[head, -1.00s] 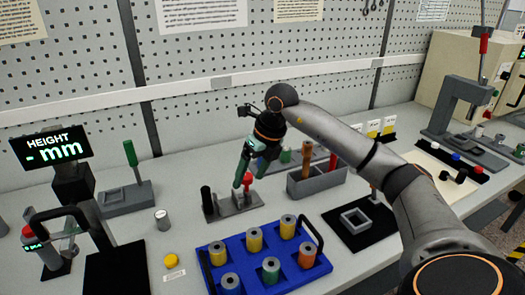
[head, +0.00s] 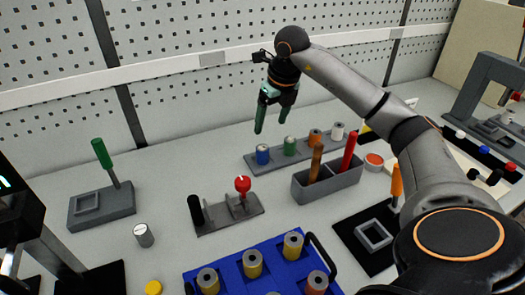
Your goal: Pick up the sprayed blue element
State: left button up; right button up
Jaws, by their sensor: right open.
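The blue element (head: 262,157) is a short upright cylinder at the left end of a grey rack (head: 304,153) at the back of the bench. A green element (head: 290,147), an orange element (head: 315,139) and a white element (head: 337,133) stand to its right in the same rack. My right gripper (head: 271,122) is open and empty, with its green fingers pointing down. In the picture it is just above the blue element, with a gap between. My left gripper is out of view.
A grey holder (head: 330,184) with brown and red handled tools stands in front of the rack. A fixture with a red knob (head: 242,185) is at front left.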

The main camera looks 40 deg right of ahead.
aim_at(263, 148)
jog(key=p+x, duration=0.1)
jog(key=x, duration=1)
jog(key=shift+a+f, duration=0.2)
jog(key=shift+r, duration=0.1)
grip_shut()
